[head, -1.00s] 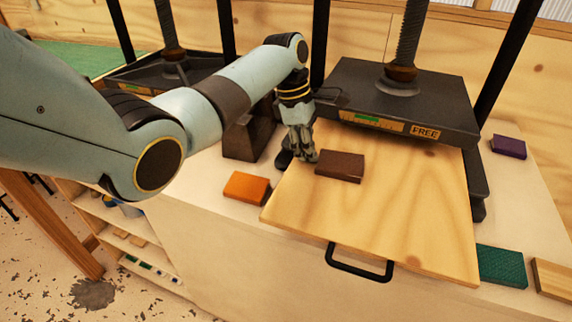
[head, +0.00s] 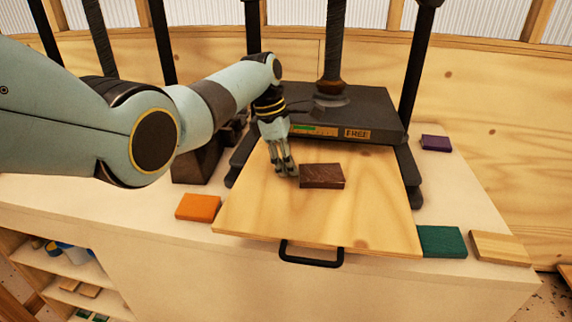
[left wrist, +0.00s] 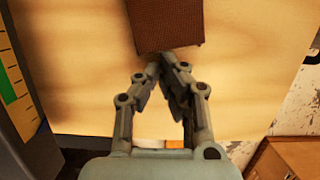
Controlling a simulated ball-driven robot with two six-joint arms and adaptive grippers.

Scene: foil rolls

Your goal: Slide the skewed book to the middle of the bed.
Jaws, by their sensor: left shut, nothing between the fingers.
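My right gripper is not in view.
The press's dark plate (head: 355,112), marked FREE, stands behind the bed. An orange block (head: 198,207) lies left of the bed; a green block (head: 441,241) and a pale wood block (head: 500,247) lie right. A purple block (head: 436,143) is farther back. A black handle (head: 311,260) is in front.

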